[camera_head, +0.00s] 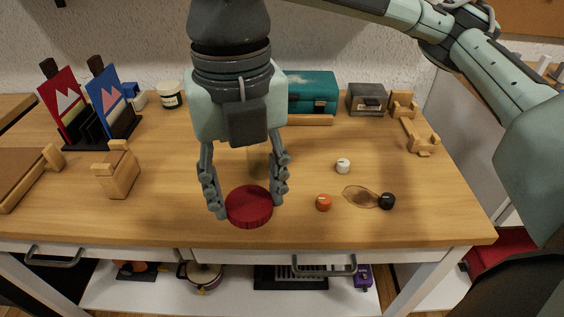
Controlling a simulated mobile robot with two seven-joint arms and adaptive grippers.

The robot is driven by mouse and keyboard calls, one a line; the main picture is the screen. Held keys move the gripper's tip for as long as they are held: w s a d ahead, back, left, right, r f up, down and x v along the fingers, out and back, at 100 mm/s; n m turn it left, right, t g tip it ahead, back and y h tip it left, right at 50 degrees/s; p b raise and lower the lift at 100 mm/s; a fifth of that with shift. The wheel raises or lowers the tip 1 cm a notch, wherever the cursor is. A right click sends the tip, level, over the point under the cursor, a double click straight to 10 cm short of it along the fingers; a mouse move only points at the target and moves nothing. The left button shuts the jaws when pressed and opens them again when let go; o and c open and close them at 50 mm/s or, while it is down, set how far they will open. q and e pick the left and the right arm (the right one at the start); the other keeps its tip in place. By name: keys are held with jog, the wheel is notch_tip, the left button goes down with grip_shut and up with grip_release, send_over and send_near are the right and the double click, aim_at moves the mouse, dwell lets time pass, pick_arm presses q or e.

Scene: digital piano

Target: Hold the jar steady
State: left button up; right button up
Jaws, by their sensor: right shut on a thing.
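My right gripper (248,205) reaches down over the front middle of the table. Its two fingers are closed against the sides of a round red ribbed lid (249,207). No jar body can be made out under the lid. A pale tan upright shape (257,160) shows between the fingers behind the lid; I cannot tell what it is. A small white jar with a dark lid (170,96) stands at the back left, apart from the gripper. My left gripper is not in view.
White (343,166), orange (323,203) and black (387,201) knob-like pieces lie to the right. A teal case (312,88) and grey box (367,99) stand behind. A wooden block (119,174) and a dark rack (127,127) stand left. The table's (420,225) front right is clear.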

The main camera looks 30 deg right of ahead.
jog(key=shift+w+d+f, duration=0.45)
jog(key=shift+d+f, duration=0.2)
jog(key=shift+d, duration=0.2)
jog(key=w+d+f, duration=0.1)
jog(key=d, duration=0.1)
jog(key=w+d+f+b, duration=0.1)
jog(key=w+d+f, duration=0.3)
jog(key=d, duration=0.1)
notch_tip(320, 180, down, 3)
jog(key=shift+d+f+b, duration=0.1)
jog(key=shift+f+b, duration=0.05)
jog(key=shift+b, duration=0.4)
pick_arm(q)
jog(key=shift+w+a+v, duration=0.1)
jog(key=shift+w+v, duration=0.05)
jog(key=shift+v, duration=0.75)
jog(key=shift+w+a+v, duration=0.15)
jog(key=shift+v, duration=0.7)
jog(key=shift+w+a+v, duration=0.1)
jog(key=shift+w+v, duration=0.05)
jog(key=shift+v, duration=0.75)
pick_arm(e)
jog(key=shift+w+f, duration=0.1)
jog(key=shift+f, duration=0.35)
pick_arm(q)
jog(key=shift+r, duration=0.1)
pick_arm(e)
jog(key=shift+f, duration=0.15)
